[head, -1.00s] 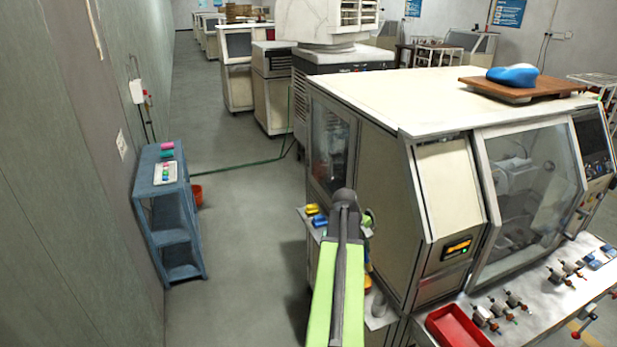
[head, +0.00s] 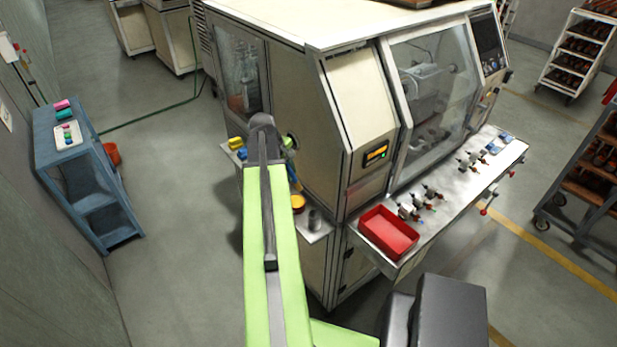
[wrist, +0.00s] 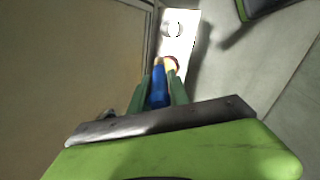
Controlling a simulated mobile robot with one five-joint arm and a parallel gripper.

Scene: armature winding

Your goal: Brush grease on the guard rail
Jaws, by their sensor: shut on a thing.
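My gripper (wrist: 158,92) has its green fingers shut on a slim blue-handled tool (wrist: 159,84), which looks like the brush, with a tan part at its far end. In the head view my arm hides most of the gripper beside the machine's left side. An orange-yellow round pot (head: 298,203), probably the grease, stands on the narrow side shelf (head: 313,237). Its rim (wrist: 174,63) shows just past the brush in the wrist view; I cannot tell whether they touch. I cannot surely pick out the guard rail.
A grey cylinder (head: 314,220) stands on the side shelf. The large cream machine (head: 345,125) is close on the right, with a red tray (head: 388,232) on its front ledge. A blue shelf unit (head: 85,175) stands left. The floor between is clear.

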